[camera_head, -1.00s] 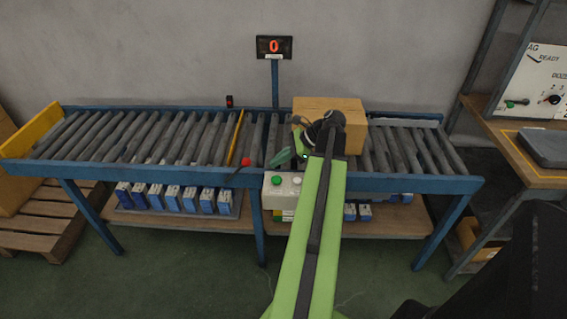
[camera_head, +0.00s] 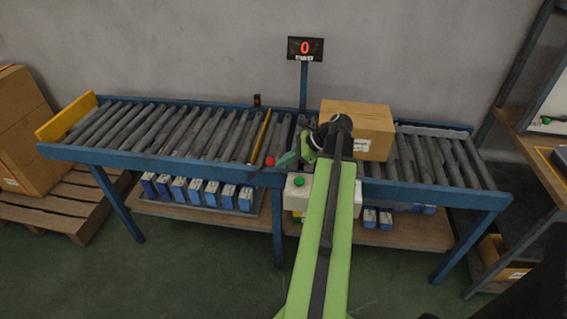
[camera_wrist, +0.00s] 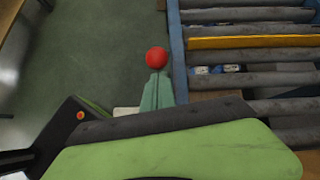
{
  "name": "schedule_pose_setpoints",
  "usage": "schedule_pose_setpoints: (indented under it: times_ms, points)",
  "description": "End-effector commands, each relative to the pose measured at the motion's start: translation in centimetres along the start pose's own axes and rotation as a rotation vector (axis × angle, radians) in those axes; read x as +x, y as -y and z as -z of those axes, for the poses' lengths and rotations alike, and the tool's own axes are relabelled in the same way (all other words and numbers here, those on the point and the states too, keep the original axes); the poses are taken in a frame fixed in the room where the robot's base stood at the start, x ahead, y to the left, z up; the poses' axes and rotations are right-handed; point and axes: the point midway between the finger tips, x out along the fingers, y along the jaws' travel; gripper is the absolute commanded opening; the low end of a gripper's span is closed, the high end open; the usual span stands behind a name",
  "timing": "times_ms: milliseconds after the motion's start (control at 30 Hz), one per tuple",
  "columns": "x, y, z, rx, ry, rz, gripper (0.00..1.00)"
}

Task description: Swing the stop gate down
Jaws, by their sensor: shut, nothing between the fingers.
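A narrow yellow bar (camera_head: 260,136) lies across the conveyor among the rollers; it also shows in the wrist view (camera_wrist: 250,42). I take it for the stop gate, but cannot tell whether it stands above the rollers. A red ball knob (camera_head: 270,160) sits at the near rail by the bar's near end. In the wrist view the knob (camera_wrist: 156,57) is just beyond my fingertips. My gripper (camera_head: 281,162) is shut and empty, its green fingers pointing left at the knob. I cannot tell whether they touch it.
A cardboard box (camera_head: 357,128) sits on the rollers behind my arm. A control box with a green button (camera_head: 299,181) hangs on the front rail. A display (camera_head: 305,48) reads 0. A yellow end plate (camera_head: 66,117) closes the left end. Blue-and-white packs (camera_head: 196,191) stand below.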

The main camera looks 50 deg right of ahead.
Motion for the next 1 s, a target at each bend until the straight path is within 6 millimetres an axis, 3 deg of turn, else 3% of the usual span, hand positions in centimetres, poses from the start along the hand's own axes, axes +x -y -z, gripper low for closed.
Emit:
schedule_pose_setpoints:
  times_ms: [267,533,1000]
  points:
    - [-0.5,0.4,-2.1,0.003,-0.082,-0.016,0.00]
    - [-0.3,1.0,-6.0,0.006,-0.280,-0.051,0.00]
    - [3.6,2.3,-12.0,0.021,-0.721,-0.120,0.00]
